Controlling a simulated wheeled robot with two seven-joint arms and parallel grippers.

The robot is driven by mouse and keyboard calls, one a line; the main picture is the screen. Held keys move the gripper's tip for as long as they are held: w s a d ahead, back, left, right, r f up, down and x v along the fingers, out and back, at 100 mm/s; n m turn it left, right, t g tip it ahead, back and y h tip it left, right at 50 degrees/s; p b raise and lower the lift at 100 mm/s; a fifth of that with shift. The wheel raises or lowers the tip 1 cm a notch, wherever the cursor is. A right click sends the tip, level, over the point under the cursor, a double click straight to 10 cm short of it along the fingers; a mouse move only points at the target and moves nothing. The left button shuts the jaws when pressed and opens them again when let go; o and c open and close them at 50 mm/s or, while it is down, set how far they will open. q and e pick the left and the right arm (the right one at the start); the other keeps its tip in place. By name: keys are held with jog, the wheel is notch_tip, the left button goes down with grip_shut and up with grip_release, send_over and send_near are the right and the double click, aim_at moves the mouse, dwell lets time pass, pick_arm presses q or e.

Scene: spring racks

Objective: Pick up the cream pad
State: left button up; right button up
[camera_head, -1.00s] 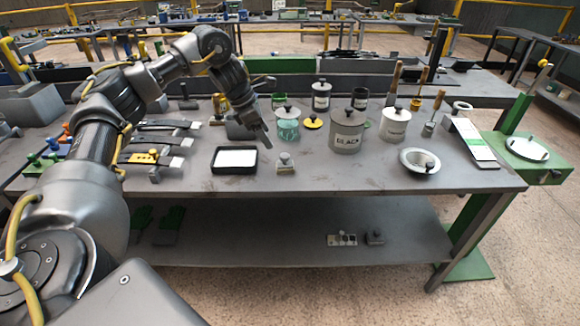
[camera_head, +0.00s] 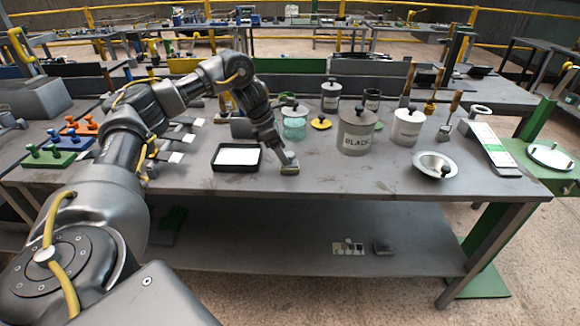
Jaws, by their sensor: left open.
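The small cream pad (camera_head: 289,171) lies on the grey workbench near its front edge, just right of the black tray. My left gripper (camera_head: 288,160) points down right over it, with its fingertips at the pad and covering most of it. The gripper is open; I cannot tell whether the fingers touch the pad. My right gripper is not in view.
The black tray (camera_head: 216,166) with a white sheet sits close left of my left gripper. A glass jar (camera_head: 294,127), a yellow lid (camera_head: 320,123) and the canister marked BLACK (camera_head: 355,140) stand behind and right. Bare bench lies right of the pad.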

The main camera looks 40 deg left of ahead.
pick_arm(q)
jog(key=shift+d, duration=0.1)
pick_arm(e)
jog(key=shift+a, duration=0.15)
pick_arm(q)
jog(key=shift+w+d+f, duration=0.1)
jog(key=shift+d+f, duration=0.05)
jog(key=shift+f, duration=0.2)
jog(key=x, duration=0.3)
jog(key=shift+w+d+f+p, duration=0.1)
jog(key=shift+w+f+p, duration=0.15)
jog(key=shift+f+p, duration=0.15)
jog(key=shift+w+d+f, duration=0.1)
jog(key=shift+f, duration=0.15)
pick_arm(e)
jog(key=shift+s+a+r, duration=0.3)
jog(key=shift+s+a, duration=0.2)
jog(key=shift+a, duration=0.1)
pick_arm(q)
jog(key=c, duration=1.1)
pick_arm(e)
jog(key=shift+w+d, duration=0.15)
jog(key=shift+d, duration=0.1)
pick_arm(q)
jog(key=shift+r, duration=0.15)
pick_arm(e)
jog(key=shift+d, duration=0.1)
